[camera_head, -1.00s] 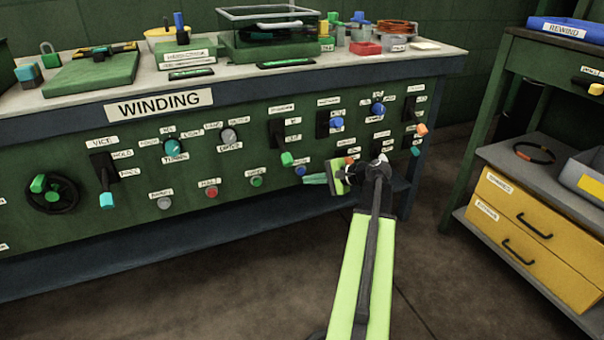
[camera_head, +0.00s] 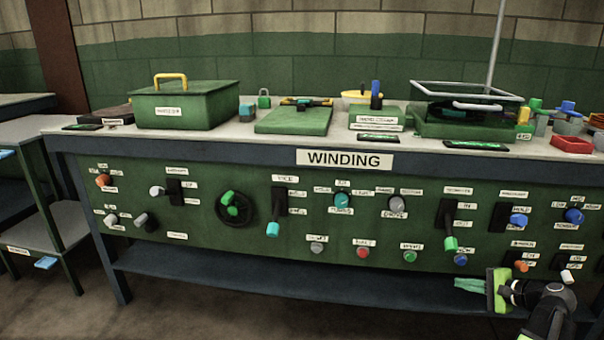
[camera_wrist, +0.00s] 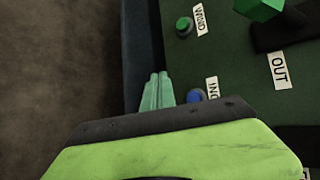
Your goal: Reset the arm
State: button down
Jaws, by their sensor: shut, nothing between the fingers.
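My gripper (camera_head: 468,284) is at the lower right of the head view, in front of the lower edge of the winding bench's panel. Its pale green fingers are together and hold nothing; they also show in the wrist view (camera_wrist: 157,92). The fingers point left in the head view. In the wrist view a blue button (camera_wrist: 195,97) lies just right of the fingertips, and a green button (camera_wrist: 184,25) is farther up. I cannot tell whether the fingers touch the panel. My dark arm runs out of the head view at the lower right corner.
The winding bench's green panel (camera_head: 200,258) carries knobs, levers, buttons and a black handwheel (camera_head: 234,207). A green lever (camera_head: 450,243) hangs just above my gripper. Boxes and trays stand on the bench top. A lower shelf (camera_head: 300,284) runs beneath. Open floor (camera_head: 250,322) lies in front.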

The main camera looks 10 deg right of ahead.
jog(key=w+a+f+n+g, duration=0.2)
jog(key=w+a+f+n, duration=0.1)
jog(key=a, duration=0.5)
jog(key=w+a+f+n+g, duration=0.2)
jog(key=a+f+n+g, duration=0.1)
jog(key=a, duration=0.6)
jog(key=w+a+f+n+g, duration=0.2)
jog(key=w+a+f+n, duration=0.1)
jog(key=a, duration=0.5)
jog(key=s+a+f+n+g+h, duration=0.15)
jog(key=a+n, duration=0.25)
jog(key=a, duration=0.6)
jog(key=s+a+f+n+g+h, duration=0.1)
jog(key=a+f+n+g+h, duration=0.2)
jog(key=a, duration=0.6)
notch_tip(320, 180, up, 51)
jog(key=s+n+p, duration=0.1)
jog(key=s+p, duration=0.1)
jog(key=p, duration=4.8)
jog(key=shift+s+a+p, duration=0.15)
jog(key=shift+p, duration=0.15)
